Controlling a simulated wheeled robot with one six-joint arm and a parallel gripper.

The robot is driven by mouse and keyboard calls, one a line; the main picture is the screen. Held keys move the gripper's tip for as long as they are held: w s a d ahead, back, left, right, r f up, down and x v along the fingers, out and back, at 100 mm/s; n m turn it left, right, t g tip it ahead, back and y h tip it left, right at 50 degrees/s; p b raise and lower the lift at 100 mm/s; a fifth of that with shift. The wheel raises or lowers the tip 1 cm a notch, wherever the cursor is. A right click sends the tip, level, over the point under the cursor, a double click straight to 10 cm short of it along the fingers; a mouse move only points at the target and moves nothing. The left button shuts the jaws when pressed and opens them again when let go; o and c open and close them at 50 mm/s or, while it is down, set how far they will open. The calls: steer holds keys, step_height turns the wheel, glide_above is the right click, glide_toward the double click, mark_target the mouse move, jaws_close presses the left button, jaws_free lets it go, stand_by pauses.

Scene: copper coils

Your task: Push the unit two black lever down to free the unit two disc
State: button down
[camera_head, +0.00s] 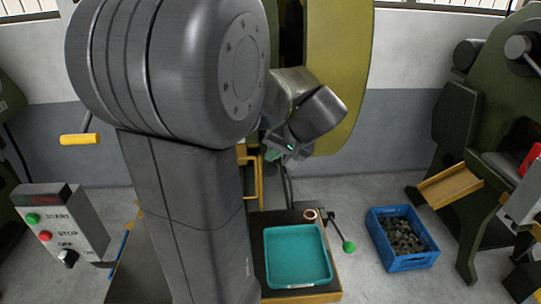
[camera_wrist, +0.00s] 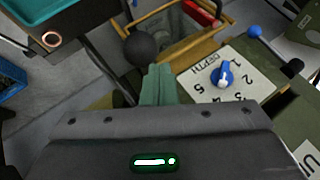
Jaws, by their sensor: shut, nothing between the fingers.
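In the wrist view a black ball knob (camera_wrist: 140,48), which looks like the end of the black lever, shows just beyond and slightly left of my fingertips. Its shaft is mostly hidden. My gripper (camera_wrist: 158,72) is shut and empty, its greenish fingers close together and pointing toward the knob. I cannot tell whether they touch it. In the head view my gripper (camera_head: 284,146) is small and partly hidden by my arm, and the black knob cannot be made out. I cannot identify the unit two disc in either view.
A depth dial with a blue knob (camera_wrist: 222,75) and a blue-ended lever (camera_wrist: 255,31) lie right of my fingers. A wooden-framed bin (camera_wrist: 185,45) is beyond. A teal tray (camera_head: 298,284), copper coil (camera_head: 310,214) and blue crate (camera_head: 415,264) stand below right.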

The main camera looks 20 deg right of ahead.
steer(key=shift+s+f+b, duration=0.1)
steer(key=shift+f+b, duration=0.6)
steer(key=shift+f, duration=0.2)
stand_by(0.5)
steer(key=shift+r, duration=0.1)
stand_by(0.5)
steer(key=shift+w+r+p, duration=0.2)
steer(key=shift+r+p, duration=0.75)
steer(key=shift+r, duration=0.35)
steer(key=shift+w+r+p, duration=0.15)
steer(key=shift+r+p, duration=0.75)
steer(key=shift+r, duration=0.35)
steer(key=shift+d, duration=0.1)
steer(key=shift+w+r+p, duration=0.2)
steer(key=shift+r+p, duration=0.7)
steer(key=shift+r, duration=0.35)
steer(key=shift+w+r+p, duration=0.2)
steer(key=shift+r+p, duration=0.7)
steer(key=shift+r, duration=0.35)
